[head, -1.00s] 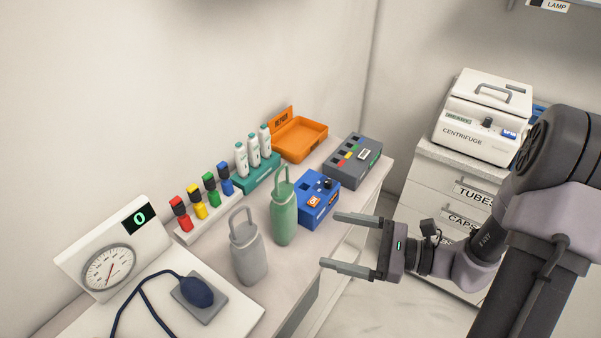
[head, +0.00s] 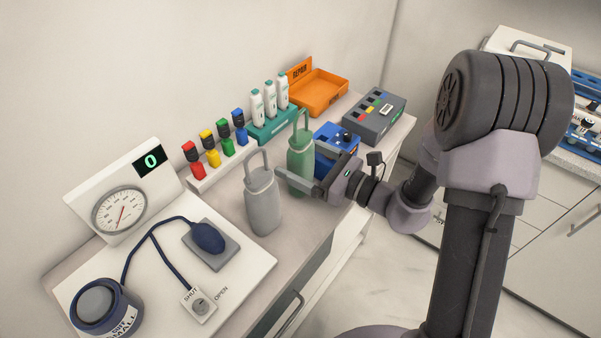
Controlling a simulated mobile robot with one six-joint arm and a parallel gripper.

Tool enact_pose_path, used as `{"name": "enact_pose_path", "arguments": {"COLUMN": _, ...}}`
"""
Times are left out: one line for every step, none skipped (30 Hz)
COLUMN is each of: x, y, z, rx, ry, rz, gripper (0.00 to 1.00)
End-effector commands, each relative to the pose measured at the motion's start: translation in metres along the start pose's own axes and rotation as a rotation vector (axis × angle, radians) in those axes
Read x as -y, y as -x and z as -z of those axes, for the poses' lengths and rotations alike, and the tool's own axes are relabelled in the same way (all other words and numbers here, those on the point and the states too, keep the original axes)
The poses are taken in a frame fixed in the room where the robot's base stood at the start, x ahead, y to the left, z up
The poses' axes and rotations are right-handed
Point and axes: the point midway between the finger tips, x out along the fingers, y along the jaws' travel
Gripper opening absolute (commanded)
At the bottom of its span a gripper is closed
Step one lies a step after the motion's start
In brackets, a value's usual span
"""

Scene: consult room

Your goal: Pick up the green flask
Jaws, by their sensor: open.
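The green flask (head: 301,158) stands upright on the counter, with a loop handle on top. It is just right of and behind a grey flask (head: 263,204) of the same shape. My gripper (head: 305,172) is open and reaches in from the right at the green flask's body. One finger shows in front of its lower body, and the other is near its right side, partly behind. Whether the fingers touch the flask I cannot tell.
A blue box (head: 338,138) stands close behind my gripper. A teal rack (head: 271,126) with white bottles and a rack of coloured tubes (head: 216,149) line the wall. An orange tray (head: 318,95) and a dark grey device (head: 374,115) are farther back. A blood-pressure gauge (head: 122,207) is at left.

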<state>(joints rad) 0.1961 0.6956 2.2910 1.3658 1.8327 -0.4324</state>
Motion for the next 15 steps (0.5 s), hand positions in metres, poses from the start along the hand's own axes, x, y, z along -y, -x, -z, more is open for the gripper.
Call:
{"name": "enact_pose_path", "arguments": {"x": 0.0001, "y": -0.0014, "z": -0.0002, "rx": 0.000, "ry": 0.000, "rz": 0.000, "gripper": 0.90}}
{"name": "enact_pose_path", "arguments": {"x": 0.0002, "y": -0.0015, "z": -0.0004, "rx": 0.000, "ry": 0.000, "rz": 0.001, "gripper": 0.90}}
{"name": "enact_pose_path", "arguments": {"x": 0.0002, "y": -0.0013, "z": -0.0007, "rx": 0.000, "ry": 0.000, "rz": 0.001, "gripper": 0.90}}
{"name": "enact_pose_path", "arguments": {"x": 0.0002, "y": -0.0012, "z": -0.0007, "rx": 0.000, "ry": 0.000, "rz": 0.001, "gripper": 0.90}}
{"name": "enact_pose_path", "arguments": {"x": 0.0003, "y": -0.0011, "z": -0.0008, "rx": 0.000, "ry": 0.000, "rz": 0.001, "gripper": 0.90}}
{"name": "enact_pose_path", "arguments": {"x": 0.0002, "y": -0.0011, "z": -0.0008, "rx": 0.000, "ry": 0.000, "rz": 0.001, "gripper": 0.88}}
{"name": "enact_pose_path", "arguments": {"x": 0.0002, "y": -0.0010, "z": -0.0008, "rx": 0.000, "ry": 0.000, "rz": 0.001, "gripper": 0.82}}
{"name": "enact_pose_path", "arguments": {"x": 0.0002, "y": -0.0010, "z": -0.0008, "rx": 0.000, "ry": 0.000, "rz": 0.000, "gripper": 0.76}}
{"name": "enact_pose_path", "arguments": {"x": 0.0002, "y": -0.0010, "z": -0.0007, "rx": 0.000, "ry": 0.000, "rz": 0.000, "gripper": 0.68}}
{"name": "enact_pose_path", "arguments": {"x": 0.0002, "y": -0.0009, "z": -0.0007, "rx": 0.000, "ry": 0.000, "rz": 0.000, "gripper": 0.62}}
{"name": "enact_pose_path", "arguments": {"x": 0.0002, "y": -0.0009, "z": -0.0007, "rx": -0.001, "ry": 0.000, "rz": 0.000, "gripper": 0.56}}
{"name": "enact_pose_path", "arguments": {"x": 0.0002, "y": -0.0009, "z": -0.0007, "rx": -0.001, "ry": 0.000, "rz": 0.000, "gripper": 0.48}}
{"name": "enact_pose_path", "arguments": {"x": 0.0001, "y": -0.0009, "z": -0.0006, "rx": -0.001, "ry": 0.000, "rz": 0.000, "gripper": 0.42}}
{"name": "enact_pose_path", "arguments": {"x": 0.0001, "y": -0.0008, "z": -0.0006, "rx": -0.001, "ry": 0.001, "rz": 0.000, "gripper": 0.37}}
{"name": "enact_pose_path", "arguments": {"x": 0.0001, "y": -0.0008, "z": -0.0006, "rx": -0.001, "ry": 0.001, "rz": 0.000, "gripper": 0.29}}
